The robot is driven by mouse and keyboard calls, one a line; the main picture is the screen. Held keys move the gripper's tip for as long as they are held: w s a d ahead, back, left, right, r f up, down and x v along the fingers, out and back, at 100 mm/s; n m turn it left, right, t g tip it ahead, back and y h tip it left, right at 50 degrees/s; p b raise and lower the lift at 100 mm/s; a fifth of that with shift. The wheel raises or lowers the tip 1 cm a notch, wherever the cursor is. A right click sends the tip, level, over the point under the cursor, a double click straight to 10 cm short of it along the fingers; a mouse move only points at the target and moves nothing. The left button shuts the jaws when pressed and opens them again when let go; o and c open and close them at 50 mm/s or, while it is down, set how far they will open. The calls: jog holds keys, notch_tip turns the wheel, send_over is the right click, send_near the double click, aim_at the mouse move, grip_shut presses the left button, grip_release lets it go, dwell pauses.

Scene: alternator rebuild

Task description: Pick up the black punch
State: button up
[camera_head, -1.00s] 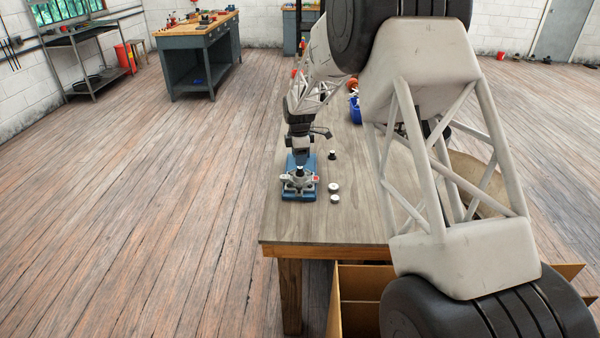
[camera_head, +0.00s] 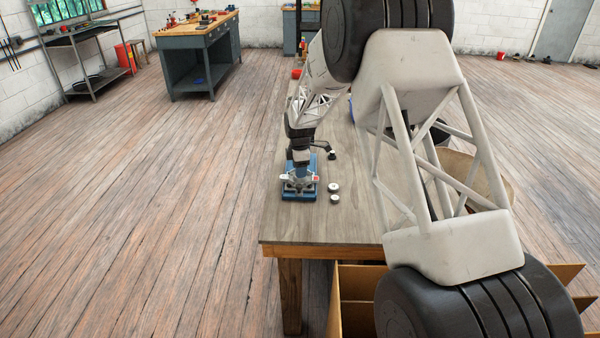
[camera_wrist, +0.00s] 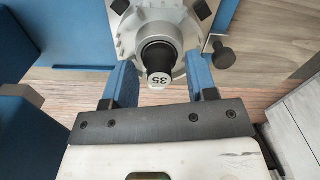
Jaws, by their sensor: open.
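The black punch (camera_wrist: 157,58) shows in the wrist view as a dark cylinder with a pale end marked "35". It stands in the central opening of a silver alternator housing (camera_wrist: 125,35). The housing sits on a blue fixture (camera_head: 287,192) near the table's left edge in the head view. My gripper (camera_wrist: 161,80) is open, with one blue finger on each side of the punch and visible gaps to both. In the head view my gripper (camera_head: 300,168) is directly over the housing and hides the punch.
Two small pale round parts (camera_head: 333,187) lie on the table right of the fixture. A small black part with a pale base (camera_head: 332,155) stands behind them. A black knob (camera_wrist: 222,56) is close to the right finger. The front of the wooden table (camera_head: 320,226) is clear.

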jog(key=shift+c, duration=0.4)
jog(key=c, duration=0.8)
jog(key=shift+r, duration=0.1)
jog(key=shift+r, duration=0.7)
notch_tip(320, 180, up, 2)
jog(key=shift+r, duration=0.15)
jog(key=s+d, duration=0.1)
jog(key=s, duration=0.4)
jog(key=s+d, duration=0.1)
jog(key=s, duration=0.4)
jog(key=s+d+r, duration=0.1)
jog(key=s+d, duration=0.1)
jog(key=s, duration=0.3)
jog(key=shift+s, duration=0.25)
